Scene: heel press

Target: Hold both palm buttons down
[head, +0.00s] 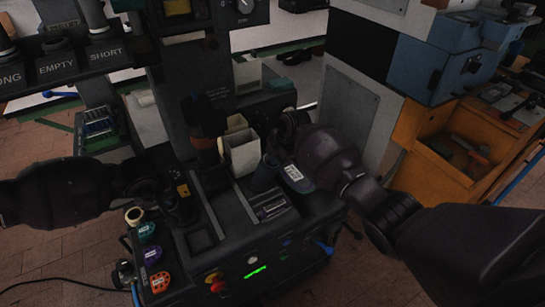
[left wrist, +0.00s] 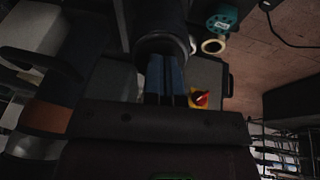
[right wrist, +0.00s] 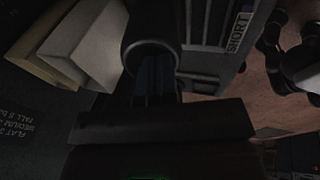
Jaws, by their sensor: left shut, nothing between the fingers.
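The palm buttons themselves are hidden inside dark round shrouds on the press. The left shroud (head: 182,209) is at the left front; it shows in the left wrist view (left wrist: 163,45). The right shroud (head: 263,178) shows in the right wrist view (right wrist: 150,48). My left gripper (head: 172,192) is shut and empty, its fingertips (left wrist: 165,75) at the mouth of the left shroud. My right gripper (head: 270,160) looks shut and empty, its fingertips (right wrist: 156,75) reaching into the mouth of the right shroud. Whether either gripper touches a button cannot be seen.
A white bin (head: 242,152) stands between the grippers, beside the press column. Coloured tags (head: 153,255) and a tape roll (head: 134,215) sit at the left edge. An orange cabinet (head: 425,160) stands right.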

